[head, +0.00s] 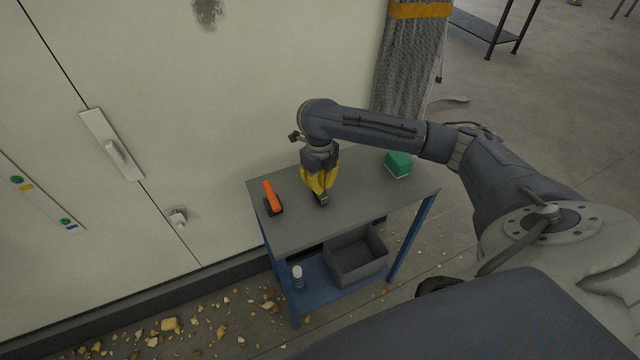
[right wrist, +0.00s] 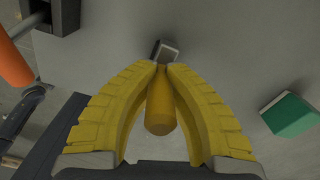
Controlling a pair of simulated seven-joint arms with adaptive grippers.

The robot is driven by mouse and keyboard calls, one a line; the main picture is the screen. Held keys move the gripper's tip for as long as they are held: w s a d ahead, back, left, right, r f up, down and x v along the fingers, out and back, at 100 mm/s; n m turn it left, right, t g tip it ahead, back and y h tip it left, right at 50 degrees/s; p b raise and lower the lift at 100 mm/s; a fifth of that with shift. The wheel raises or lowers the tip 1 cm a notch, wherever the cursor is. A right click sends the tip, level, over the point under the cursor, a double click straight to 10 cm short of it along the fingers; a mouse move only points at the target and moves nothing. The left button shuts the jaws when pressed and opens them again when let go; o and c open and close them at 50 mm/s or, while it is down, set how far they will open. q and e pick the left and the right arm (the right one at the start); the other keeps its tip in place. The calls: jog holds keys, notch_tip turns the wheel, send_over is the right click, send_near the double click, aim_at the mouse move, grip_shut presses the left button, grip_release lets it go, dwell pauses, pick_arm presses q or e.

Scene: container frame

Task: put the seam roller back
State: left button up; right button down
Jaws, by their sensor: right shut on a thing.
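The seam roller, with a yellow-orange handle (right wrist: 160,108) and a small grey metal head (right wrist: 165,51), is between the yellow fingers of my right gripper (right wrist: 166,66). The fingertips are closed on it near the head, and the handle runs back between the fingers. In the head view my right gripper (head: 320,190) points down over the grey top of the blue cart (head: 345,215). The dark roller head (head: 322,200) shows just below the fingertips, at or close to the top; I cannot tell if it touches. My left gripper is not in view.
An orange-handled tool (head: 271,194) lies left of the gripper. A green block (head: 398,163) lies to the right. The lower shelf holds a grey bin (head: 357,255) and a small bottle (head: 297,277). A pale wall (head: 215,110) stands behind. The cart top's front is bare.

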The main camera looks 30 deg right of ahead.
jog(key=c, duration=1.5)
grip_release()
jog(key=shift+c, duration=0.2)
jog(key=shift+r, duration=6)
